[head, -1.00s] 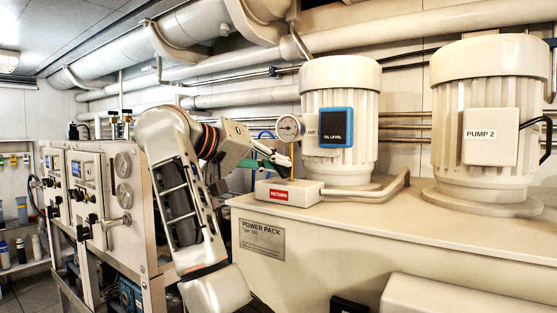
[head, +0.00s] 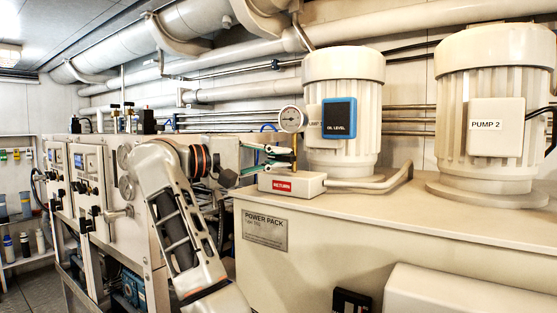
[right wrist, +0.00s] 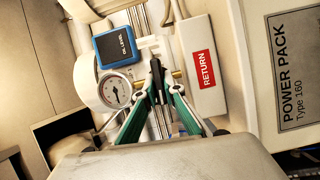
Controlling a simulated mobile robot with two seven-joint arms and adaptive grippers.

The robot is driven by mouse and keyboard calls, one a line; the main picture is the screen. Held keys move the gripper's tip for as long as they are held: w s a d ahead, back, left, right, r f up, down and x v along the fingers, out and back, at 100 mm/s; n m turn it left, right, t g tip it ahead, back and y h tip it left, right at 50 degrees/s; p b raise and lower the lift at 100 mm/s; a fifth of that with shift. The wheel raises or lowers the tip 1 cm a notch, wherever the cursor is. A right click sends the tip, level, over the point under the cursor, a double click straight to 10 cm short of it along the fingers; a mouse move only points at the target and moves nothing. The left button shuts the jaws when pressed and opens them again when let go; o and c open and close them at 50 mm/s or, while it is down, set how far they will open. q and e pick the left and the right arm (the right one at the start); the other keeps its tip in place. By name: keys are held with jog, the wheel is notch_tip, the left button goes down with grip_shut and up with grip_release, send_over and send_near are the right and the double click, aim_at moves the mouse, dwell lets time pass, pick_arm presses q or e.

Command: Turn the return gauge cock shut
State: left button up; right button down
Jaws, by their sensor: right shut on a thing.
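The return gauge (head: 291,119) is a round white dial above a cream block (head: 313,185) with a red RETURN label. My right gripper (head: 290,159) is just above the block, under the gauge, its green fingers coming in from the left. In the right wrist view my right gripper (right wrist: 157,72) has its dark fingertips close together beside the block (right wrist: 190,38). It is shut on the gauge cock's handle, which the fingertips mostly hide. A brassy stem (right wrist: 179,76) shows beside them. The dial (right wrist: 117,93) also shows there. My left gripper is out of view.
Pump motors stand on the power pack, one (head: 343,85) close behind the gauge with a blue OIL LEVEL box (head: 339,118), the other (head: 492,100) at right. A pipe (head: 385,182) runs from the block. A control cabinet (head: 125,175) stands left. The front tank top is clear.

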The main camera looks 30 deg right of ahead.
jog(key=shift+n, duration=0.4)
jog(key=c, duration=2.1)
grip_release()
jog(key=shift+c, duration=0.2)
